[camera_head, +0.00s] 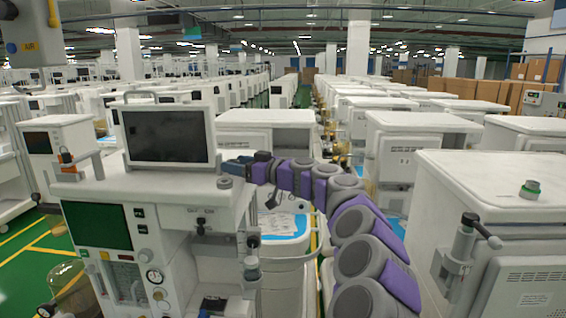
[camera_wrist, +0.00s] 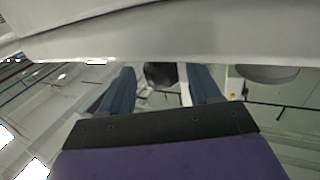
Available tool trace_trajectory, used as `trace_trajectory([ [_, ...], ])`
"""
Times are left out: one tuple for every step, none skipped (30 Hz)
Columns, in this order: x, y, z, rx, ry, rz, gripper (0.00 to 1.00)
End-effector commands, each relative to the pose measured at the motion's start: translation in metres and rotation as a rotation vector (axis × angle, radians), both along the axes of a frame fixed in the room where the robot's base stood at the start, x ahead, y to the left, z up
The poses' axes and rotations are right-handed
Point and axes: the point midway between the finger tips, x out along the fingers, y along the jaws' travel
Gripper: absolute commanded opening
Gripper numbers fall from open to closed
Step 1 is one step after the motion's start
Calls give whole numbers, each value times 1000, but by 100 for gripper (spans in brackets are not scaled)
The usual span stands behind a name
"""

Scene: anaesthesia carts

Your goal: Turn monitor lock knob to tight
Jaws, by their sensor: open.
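The monitor (camera_head: 165,135), with a dark screen and pale frame, stands on top of the white anaesthesia cart (camera_head: 90,187) at the left. My gripper (camera_head: 232,165) is just beyond the monitor's right edge, above the cart top. In the wrist view its two blue fingers (camera_wrist: 160,88) are apart. A dark rounded piece (camera_wrist: 160,73), possibly the lock knob, shows between the fingers, below a pale edge. I cannot tell whether the fingers touch it. Its turn position cannot be read, and the head view does not show it clearly.
A grey round piece (camera_head: 225,182) sits on the cart top just below my gripper. A second white cart (camera_head: 490,180) with a green-and-white knob (camera_head: 530,189) stands at the right. Rows of carts fill the hall behind. Green floor (camera_head: 50,243) shows at the left.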

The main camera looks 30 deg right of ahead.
Motion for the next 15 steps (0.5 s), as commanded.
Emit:
trace_trajectory([
  [1, -1, 4, -1, 3, 13, 63],
  [1, -1, 5, -1, 2, 25, 63],
  [1, -1, 5, -1, 2, 40, 63],
  [2, -2, 5, -1, 4, 49, 63],
  [2, -2, 5, 0, 5, 59, 63],
  [2, -2, 4, -2, 5, 76, 63],
  [2, -2, 4, -2, 5, 87, 63],
  [2, -2, 5, -1, 4, 96, 63],
  [2, -3, 5, -1, 4, 107, 63],
  [2, -3, 5, -1, 4, 116, 63],
  [2, -3, 5, -1, 4, 127, 63],
  [2, -3, 4, -1, 5, 140, 63],
  [2, -3, 4, -2, 5, 147, 63],
  [3, -4, 4, -1, 6, 154, 63],
  [3, -4, 4, -1, 5, 164, 63],
])
